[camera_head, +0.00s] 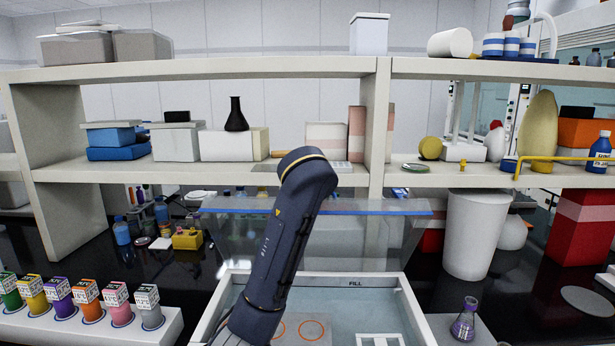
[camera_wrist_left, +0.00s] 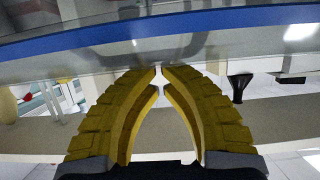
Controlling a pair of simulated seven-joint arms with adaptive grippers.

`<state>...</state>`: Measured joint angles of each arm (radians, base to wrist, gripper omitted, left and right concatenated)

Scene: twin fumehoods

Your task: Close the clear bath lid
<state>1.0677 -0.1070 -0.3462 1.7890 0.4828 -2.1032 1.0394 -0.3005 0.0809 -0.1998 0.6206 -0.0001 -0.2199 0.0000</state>
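The clear bath lid (camera_head: 400,236) stands raised and tilted at the back of the white-rimmed water bath (camera_head: 413,308), its blue edge strip (camera_head: 375,212) on top. My dark arm reaches up in front of the bath and hides part of the lid; its gripper does not show in the head view. In the left wrist view, my left gripper (camera_wrist_left: 160,71) has its yellow fingertips together, with nothing seen between them. The lid's blue strip (camera_wrist_left: 200,23) crosses close beyond the fingertips; I cannot tell whether they touch. My right gripper is not in view.
A shelf (camera_head: 220,172) with boxes and a dark flask runs behind the bath. A rack of colored bottles (camera_head: 90,326) stands at left. A white bin (camera_head: 475,235) and a purple flask (camera_head: 464,322) stand at right. Orange rings show inside the bath.

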